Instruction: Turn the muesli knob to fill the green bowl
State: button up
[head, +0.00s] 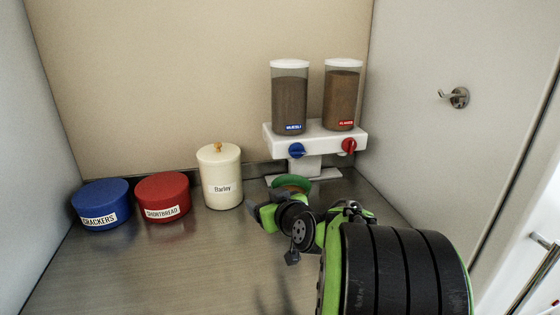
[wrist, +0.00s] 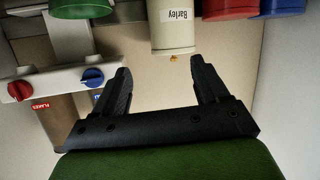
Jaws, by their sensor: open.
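The muesli dispenser (head: 290,104), a clear canister of brown cereal with a blue label, stands on the left of a white stand. Its blue knob (head: 296,151) is on the stand's front; it also shows in the upside-down wrist view (wrist: 92,76). The green bowl (head: 291,183) sits below the stand, partly hidden by my arm; its edge shows in the wrist view (wrist: 80,8). My gripper (wrist: 160,65) is open and empty, its fingers apart from the blue knob. In the head view the fingertips are hidden behind my arm.
The flakes dispenser (head: 342,100) and its red knob (head: 349,145) are on the right. A cream Barley jar (head: 221,178), a red shortbread tin (head: 163,198) and a blue crackers tin (head: 101,205) stand left. A hook (head: 457,97) is on the right wall. The front counter is clear.

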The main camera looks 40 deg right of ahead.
aim_at(299, 152)
jog(key=s+d+r+m+t+h+b, duration=0.1)
jog(key=s+d+m+h, duration=0.15)
jog(key=d, duration=0.35)
jog(key=s+d+r+m+t+h+b, duration=0.1)
jog(key=s+d+r+h, duration=0.15)
jog(key=d, duration=0.25)
jog(key=x, duration=1.5)
jog(key=shift+w+d+f+p, duration=0.15)
jog(key=shift+w+f+p, duration=0.05)
jog(key=shift+f+p, duration=0.2)
jog(key=shift+r, duration=0.1)
jog(key=shift+c, duration=0.3)
jog(key=c, duration=1)
